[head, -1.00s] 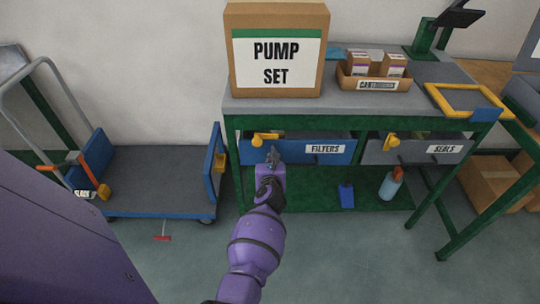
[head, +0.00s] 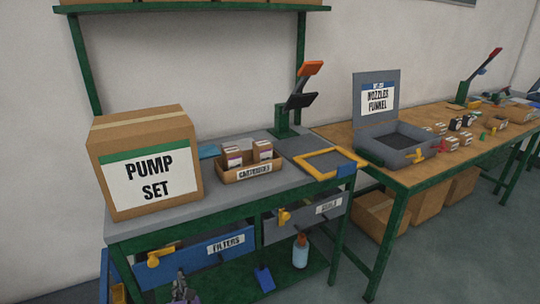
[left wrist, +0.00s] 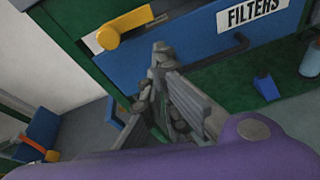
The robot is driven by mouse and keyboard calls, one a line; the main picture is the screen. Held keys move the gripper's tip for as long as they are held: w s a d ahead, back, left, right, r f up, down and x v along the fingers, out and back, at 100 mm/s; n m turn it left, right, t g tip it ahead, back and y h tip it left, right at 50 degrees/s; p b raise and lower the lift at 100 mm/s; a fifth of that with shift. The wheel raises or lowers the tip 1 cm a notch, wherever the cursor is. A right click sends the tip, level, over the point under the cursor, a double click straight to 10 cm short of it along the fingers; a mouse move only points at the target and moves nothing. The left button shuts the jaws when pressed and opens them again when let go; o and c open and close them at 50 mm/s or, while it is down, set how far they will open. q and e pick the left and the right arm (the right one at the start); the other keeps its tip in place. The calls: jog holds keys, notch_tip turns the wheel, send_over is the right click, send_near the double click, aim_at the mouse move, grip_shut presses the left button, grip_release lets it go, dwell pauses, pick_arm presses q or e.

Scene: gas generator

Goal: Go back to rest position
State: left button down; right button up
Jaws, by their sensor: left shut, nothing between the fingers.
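My left gripper (head: 180,288) is at the bottom of the head view, in front of the blue FILTERS drawer (head: 205,250). In the left wrist view its fingers (left wrist: 160,65) are together with nothing between them, just below the drawer's yellow latch (left wrist: 125,27). The wrist view does not make clear whether they touch the drawer front. The drawer appears closed under the bench. My right gripper is in neither view.
The grey-topped bench (head: 215,200) carries the PUMP SET box (head: 148,165), the CARTRIDGES tray (head: 250,170) and a yellow frame (head: 325,165). A grey SEALS drawer (head: 300,222) is beside the blue one. A wooden table (head: 400,175) with an open grey case (head: 397,147) stands right. Floor shows at right.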

pick_arm(q)
jog(key=d+r+m+t+h+p, duration=0.25)
jog(key=d+r+m+t, duration=0.2)
jog(key=r+m, duration=0.65)
jog(key=s+d+f+m+g+h+p, duration=0.1)
jog(key=s+d+f+m+h, duration=0.25)
jog(key=m, duration=0.55)
jog(key=s+d+f+m+g+h+p, duration=0.1)
jog(key=s+d+f+m+g+h, duration=0.1)
jog(key=s+m, duration=0.5)
jog(key=s+f+m+g+p, duration=0.2)
jog(key=s+m, duration=0.4)
jog(key=s, duration=0.8)
jog(key=s+f+m+g+p, duration=0.3)
jog(key=s+m, duration=0.4)
jog(key=s, duration=0.8)
jog(key=shift+f+g+p, duration=0.25)
jog(key=shift+g+p, duration=0.2)
jog(key=shift+p, duration=0.4)
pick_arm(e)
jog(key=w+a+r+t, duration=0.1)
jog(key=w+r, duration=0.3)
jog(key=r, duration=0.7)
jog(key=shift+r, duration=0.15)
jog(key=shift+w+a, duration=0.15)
